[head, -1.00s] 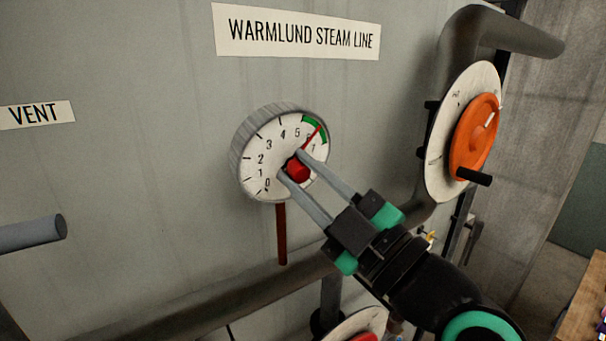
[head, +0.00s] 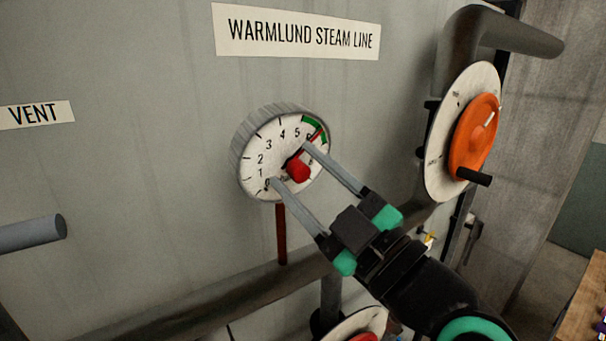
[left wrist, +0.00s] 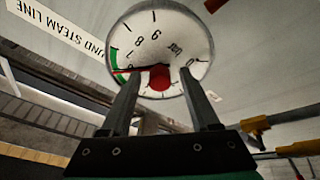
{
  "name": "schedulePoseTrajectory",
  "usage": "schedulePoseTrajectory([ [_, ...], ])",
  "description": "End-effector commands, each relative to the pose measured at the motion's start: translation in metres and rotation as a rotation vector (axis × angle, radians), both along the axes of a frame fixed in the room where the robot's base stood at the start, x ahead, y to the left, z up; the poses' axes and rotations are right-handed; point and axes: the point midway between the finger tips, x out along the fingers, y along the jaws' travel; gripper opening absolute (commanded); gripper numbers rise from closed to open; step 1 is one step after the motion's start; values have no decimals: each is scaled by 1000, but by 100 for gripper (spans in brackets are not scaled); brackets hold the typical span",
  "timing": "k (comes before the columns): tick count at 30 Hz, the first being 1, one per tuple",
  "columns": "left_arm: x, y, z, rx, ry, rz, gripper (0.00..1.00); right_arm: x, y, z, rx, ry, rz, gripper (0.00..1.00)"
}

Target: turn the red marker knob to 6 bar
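The round white pressure gauge (head: 262,150) is on the grey wall, with a green band at its upper right. Its red marker knob (head: 298,172) is at the centre of the dial. A thin red pointer runs from the knob to the green band, by the 6, which is partly covered. My left gripper (head: 288,164) is open, one finger on each side of the knob, with a gap to it. In the left wrist view the knob (left wrist: 159,77) sits between the spread fingers, and the red pointer reaches the green band. My right gripper is not in view.
An orange handwheel (head: 474,137) on a white disc stands to the right, below a thick bent pipe (head: 520,38). A grey bar (head: 32,232) sticks out at the left. A wooden surface (head: 583,305) shows at the lower right.

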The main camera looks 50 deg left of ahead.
Motion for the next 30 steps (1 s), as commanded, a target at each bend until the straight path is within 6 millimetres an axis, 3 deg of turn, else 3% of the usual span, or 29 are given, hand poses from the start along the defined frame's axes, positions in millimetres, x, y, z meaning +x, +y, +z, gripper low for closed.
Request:
schedulePoseTrajectory([
  [10, 0, -8, -4, 0, 1, -3, 62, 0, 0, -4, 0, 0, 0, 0],
  [22, -1, -89, -35, 2, 2, -4, 62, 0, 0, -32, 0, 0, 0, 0],
  [30, -2, -109, -40, 1, -1, 0, 62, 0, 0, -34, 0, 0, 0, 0],
])
